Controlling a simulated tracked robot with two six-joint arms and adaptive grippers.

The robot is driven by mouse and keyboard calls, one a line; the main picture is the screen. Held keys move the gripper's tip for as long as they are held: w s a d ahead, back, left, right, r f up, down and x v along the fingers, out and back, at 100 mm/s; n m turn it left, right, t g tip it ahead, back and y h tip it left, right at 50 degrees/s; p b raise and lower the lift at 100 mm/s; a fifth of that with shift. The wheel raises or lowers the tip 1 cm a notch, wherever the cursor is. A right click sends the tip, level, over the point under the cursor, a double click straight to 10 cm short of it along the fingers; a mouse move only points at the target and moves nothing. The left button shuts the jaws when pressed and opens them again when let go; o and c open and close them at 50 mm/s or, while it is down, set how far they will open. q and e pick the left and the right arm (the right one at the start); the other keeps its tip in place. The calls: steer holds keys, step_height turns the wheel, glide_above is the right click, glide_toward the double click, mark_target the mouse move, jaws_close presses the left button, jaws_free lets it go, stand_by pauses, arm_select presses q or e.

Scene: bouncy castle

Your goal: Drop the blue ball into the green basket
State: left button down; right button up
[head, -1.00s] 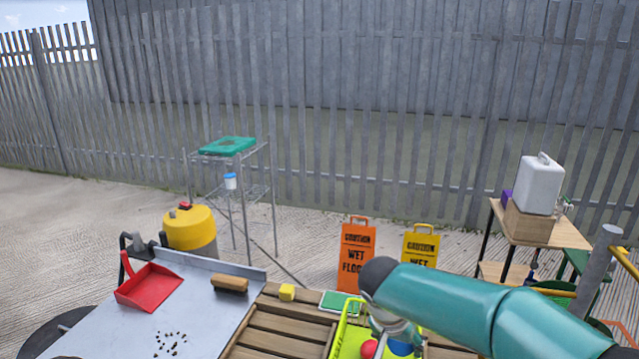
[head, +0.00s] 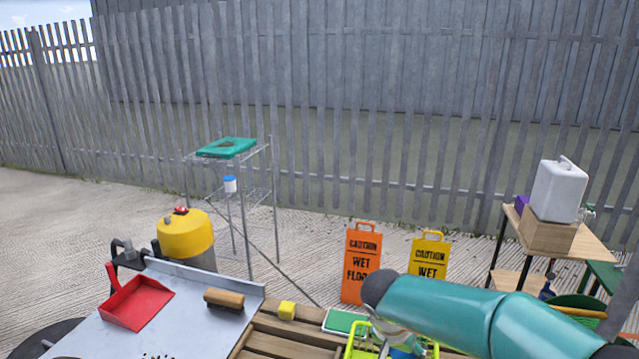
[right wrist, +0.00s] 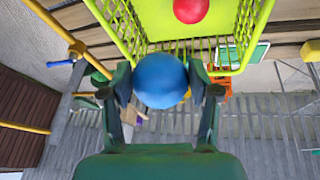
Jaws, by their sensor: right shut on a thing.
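The blue ball (right wrist: 160,80) is held between the two dark green fingers of my right gripper (right wrist: 160,86) in the right wrist view. In the head view, a sliver of the blue ball (head: 402,353) shows at the bottom edge, under my teal right arm. The lime-green basket (right wrist: 118,22), with slatted walls, lies close beyond the ball in the right wrist view. A red ball (right wrist: 190,9) is inside it. In the head view only the basket's upper rim (head: 350,350) shows. I cannot tell if the blue ball is within its walls. My left gripper is out of view.
A metal-topped table holds a red dustpan (head: 137,300) and a brush (head: 224,298). A yellow block (head: 287,310) and a green-and-white pad (head: 345,322) lie on wooden slats left of the basket. Orange (head: 361,265) and yellow (head: 429,258) wet-floor signs stand behind.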

steer(key=shift+f, duration=0.85)
